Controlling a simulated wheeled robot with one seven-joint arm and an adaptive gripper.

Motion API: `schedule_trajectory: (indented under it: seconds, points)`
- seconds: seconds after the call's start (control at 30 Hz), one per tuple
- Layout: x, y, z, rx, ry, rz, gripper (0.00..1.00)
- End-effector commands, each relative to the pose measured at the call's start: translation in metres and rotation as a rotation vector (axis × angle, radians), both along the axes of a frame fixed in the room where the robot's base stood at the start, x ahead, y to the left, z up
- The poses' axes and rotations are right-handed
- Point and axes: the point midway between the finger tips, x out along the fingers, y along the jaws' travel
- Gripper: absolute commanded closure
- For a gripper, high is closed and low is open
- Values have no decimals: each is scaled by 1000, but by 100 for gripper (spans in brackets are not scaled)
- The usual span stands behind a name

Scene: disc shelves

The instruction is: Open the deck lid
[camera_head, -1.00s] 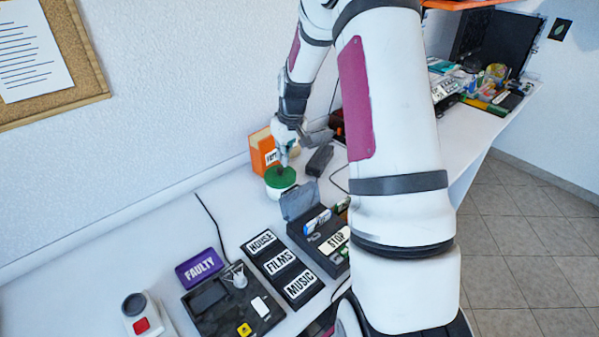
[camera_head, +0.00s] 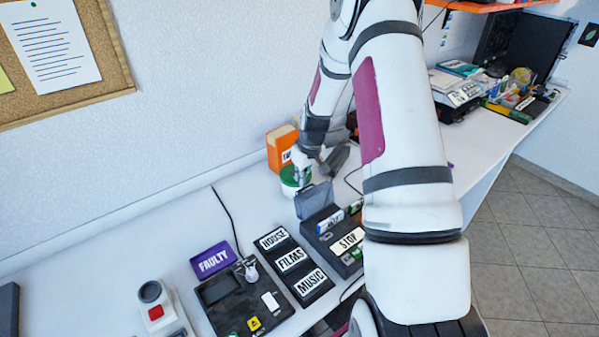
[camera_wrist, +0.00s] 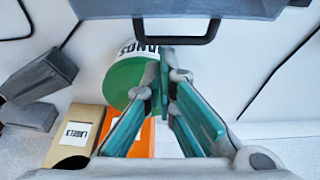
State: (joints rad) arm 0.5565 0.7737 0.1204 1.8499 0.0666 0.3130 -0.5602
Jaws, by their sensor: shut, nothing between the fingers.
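The black deck (camera_head: 330,237) stands on the white table, with a STOP label and coloured cards in it. Its grey lid (camera_head: 315,200) is raised at the deck's far left end. In the wrist view a grey panel (camera_wrist: 190,8) with a black loop handle (camera_wrist: 176,41) crosses the top; it looks like this lid. My gripper (camera_head: 303,184) is shut and empty, low behind the lid. In the wrist view my fingertips (camera_wrist: 165,58) are close to the handle; I cannot tell whether they touch it.
A green-lidded tub (camera_head: 292,178) and an orange box (camera_head: 281,148) stand close to my gripper. A dark adapter (camera_wrist: 40,80) lies nearby. The HOUSE, FILMS and MUSIC rack (camera_head: 290,261) and a FAULTY purple box (camera_head: 212,260) are left of the deck.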

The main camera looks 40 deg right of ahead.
Motion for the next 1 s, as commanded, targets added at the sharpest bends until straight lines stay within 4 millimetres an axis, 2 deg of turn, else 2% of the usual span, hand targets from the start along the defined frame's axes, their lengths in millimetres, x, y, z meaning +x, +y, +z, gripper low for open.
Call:
schedule_trajectory:
  seconds: [0.47,0.77,1.0]
  points:
    - [-6,0,3,0,-1,-1,100]
    - [-24,-1,22,0,1,-2,100]
    - [-24,-1,22,0,1,-1,100]
